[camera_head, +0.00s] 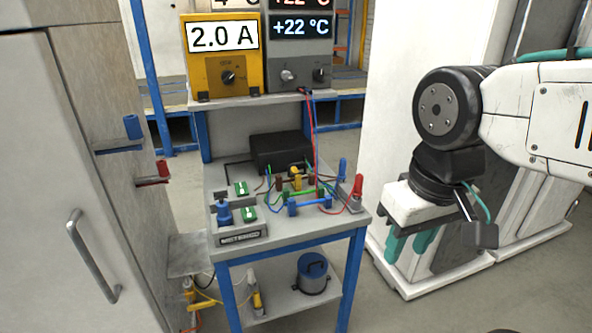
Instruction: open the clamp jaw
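My gripper (406,254) hangs at the right of the view, with two teal fingers pointing down. The fingers look apart with nothing visible between them. It is right of the work table (290,238) and apart from it. Several clamp-like parts show, and I cannot tell which one bears the clamp jaw. A blue one (223,210) stands at the table's front left. A red one (357,186) and a blue one (342,171) stand at its right edge. Whether any jaw is open or shut is too small to tell.
A yellow power supply (222,62) reading 2.0 A and a grey +22 °C unit (299,62) stand on the shelf above. A black box (281,152) and coloured wiring sit on the table. A grey cabinet (60,190) bounds the left. Floor shows between table and gripper.

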